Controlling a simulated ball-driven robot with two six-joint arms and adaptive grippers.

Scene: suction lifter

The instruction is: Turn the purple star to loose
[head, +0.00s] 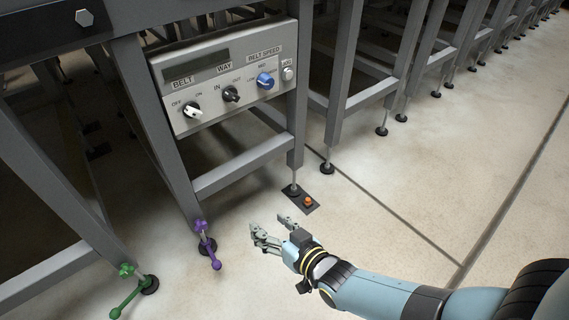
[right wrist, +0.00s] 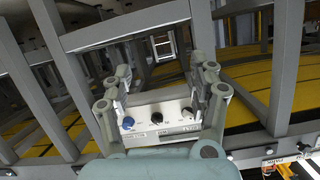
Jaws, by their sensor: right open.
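The purple star (head: 201,227) is a small star-shaped knob on the threaded foot of a grey frame leg, near the floor, in the head view. A purple lever (head: 214,260) with a round end angles down to the right just below it. My right gripper (head: 270,228) is open and empty, to the right of the purple star and apart from it. In the right wrist view its two fingers (right wrist: 163,82) stand apart, with a control panel beyond them. The purple star does not show in that view. My left gripper is not in view.
A green star (head: 126,270) and green lever (head: 130,296) sit on the foot to the left. A control panel (head: 222,98) with knobs hangs above. A floor plate with an orange button (head: 308,201) lies behind my right gripper. The floor to the right is mostly clear.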

